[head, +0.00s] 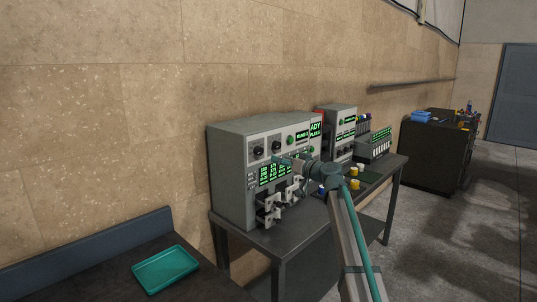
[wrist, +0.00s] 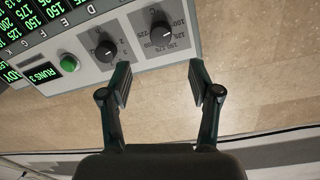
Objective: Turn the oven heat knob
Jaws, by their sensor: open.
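The grey press machine (head: 228,170) stands on a dark bench against the wall. On its upper front are two black knobs. The one marked with numbers from 100 to 225 (wrist: 162,38), which looks like the heat knob, also shows at the left in the head view (head: 258,152). The other black knob (wrist: 105,50) has its own small scale. In the wrist view, my gripper (wrist: 160,78) is open and empty. Its fingertips stand apart on either side of the numbered knob's line, short of it. In the head view my gripper (head: 287,160) is in front of the panel.
A green button (wrist: 68,63) and a green-lettered display (wrist: 18,75) sit beside the knobs. Levers (head: 268,207) stick out low on the machine's front. A second grey unit (head: 337,122) stands to the right. A teal tray (head: 165,268) lies on the front-left table.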

